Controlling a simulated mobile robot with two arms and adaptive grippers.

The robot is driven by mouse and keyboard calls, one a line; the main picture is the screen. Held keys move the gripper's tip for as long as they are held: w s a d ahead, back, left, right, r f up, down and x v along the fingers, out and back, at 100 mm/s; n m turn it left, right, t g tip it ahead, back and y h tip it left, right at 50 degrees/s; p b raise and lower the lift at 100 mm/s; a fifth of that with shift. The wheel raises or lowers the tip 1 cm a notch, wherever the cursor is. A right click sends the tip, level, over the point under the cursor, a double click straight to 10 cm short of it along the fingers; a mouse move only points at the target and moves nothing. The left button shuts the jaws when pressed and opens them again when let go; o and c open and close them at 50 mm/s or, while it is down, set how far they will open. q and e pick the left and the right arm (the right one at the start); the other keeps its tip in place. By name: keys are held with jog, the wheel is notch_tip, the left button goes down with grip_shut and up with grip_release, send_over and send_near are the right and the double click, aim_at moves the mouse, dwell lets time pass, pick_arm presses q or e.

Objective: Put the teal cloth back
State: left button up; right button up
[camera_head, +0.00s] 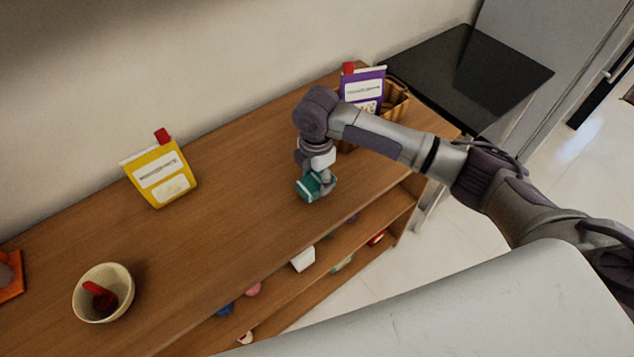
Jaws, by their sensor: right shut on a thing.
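A teal cloth (308,189), small and folded-looking with a pale edge, is at the lower end of my right arm, over the front part of the wooden shelf top. My right gripper (322,184) points down and is shut on the teal cloth. I cannot tell whether the cloth touches the wood. My left gripper is not in view.
A yellow packet (160,173) stands near the wall, and a purple packet (364,88) stands by a wicker basket (396,103). A cream bowl (85,302) holds a red item. Lower shelves hold several small things. The middle of the wooden top (222,222) is clear.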

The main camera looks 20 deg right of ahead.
aim_at(317, 180)
notch_tip(317, 180, down, 2)
jog(key=shift+f+p, duration=0.25)
jog(key=shift+p, duration=0.05)
jog(key=shift+f, duration=0.35)
jog(key=shift+f, duration=0.1)
jog(key=o, duration=1)
notch_tip(317, 180, up, 12)
jog(key=shift+r+b, duration=0.15)
jog(key=shift+b, duration=0.7)
